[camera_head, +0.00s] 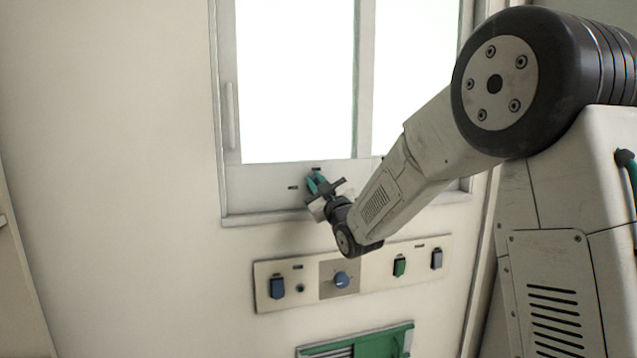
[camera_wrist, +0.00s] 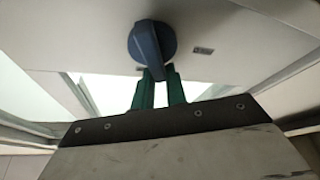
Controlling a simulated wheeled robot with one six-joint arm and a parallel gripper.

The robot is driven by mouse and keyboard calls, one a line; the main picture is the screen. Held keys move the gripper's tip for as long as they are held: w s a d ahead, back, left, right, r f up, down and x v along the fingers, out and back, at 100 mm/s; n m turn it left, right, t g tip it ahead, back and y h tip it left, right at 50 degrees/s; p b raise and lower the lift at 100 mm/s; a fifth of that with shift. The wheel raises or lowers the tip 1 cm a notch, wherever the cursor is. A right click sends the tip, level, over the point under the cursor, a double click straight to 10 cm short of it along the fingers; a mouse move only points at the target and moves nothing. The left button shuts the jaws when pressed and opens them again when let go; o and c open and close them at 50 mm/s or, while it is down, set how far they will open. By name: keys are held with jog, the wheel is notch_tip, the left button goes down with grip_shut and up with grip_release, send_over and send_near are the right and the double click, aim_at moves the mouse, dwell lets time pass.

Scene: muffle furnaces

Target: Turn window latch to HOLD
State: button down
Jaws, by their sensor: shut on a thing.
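The window latch is a dark blue round knob with a raised grip bar (camera_wrist: 152,45) in the wrist view, set on the pale lower frame of the window (camera_head: 262,185). My gripper (camera_head: 317,181) has teal fingers that reach this frame in the head view and largely hide the latch there. In the wrist view the fingers of my gripper (camera_wrist: 158,72) are shut on the lower end of the latch's bar, one on each side. The bar stands nearly upright in that view, slightly tilted. Small dark labels sit beside the latch; their words are too small to read.
Below the window is a control panel (camera_head: 262,290) with a blue rotary knob (camera_head: 341,280), blue switches and a green switch (camera_head: 399,266). A green box (camera_head: 380,342) is lower down. A handle (camera_head: 229,115) is on the window's left side.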

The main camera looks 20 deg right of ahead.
jog(key=n+g, duration=0.1)
jog(key=n, duration=0.1)
jog(key=f+n+y, duration=0.1)
jog(key=n, duration=0.2)
jog(key=n+g+y, duration=0.1)
jog(key=n, duration=0.2)
jog(key=shift+a+f+g, duration=0.3)
jog(key=shift+f, duration=0.05)
jog(key=n, duration=0.2)
jog(key=n+g, duration=0.1)
jog(key=n, duration=0.1)
jog(key=f+n+g, duration=0.1)
jog(key=n, duration=0.1)
jog(key=shift+a+y, duration=0.15)
jog(key=shift+y, duration=0.15)
jog(key=shift+n, duration=0.3)
jog(key=shift+r, duration=0.1)
jog(key=c, duration=1.4)
grip_release()
jog(key=shift+c, duration=0.2)
jog(key=shift+r, duration=0.1)
jog(key=shift+s, duration=0.25)
jog(key=v, duration=0.7)
jog(key=shift+d, duration=0.2)
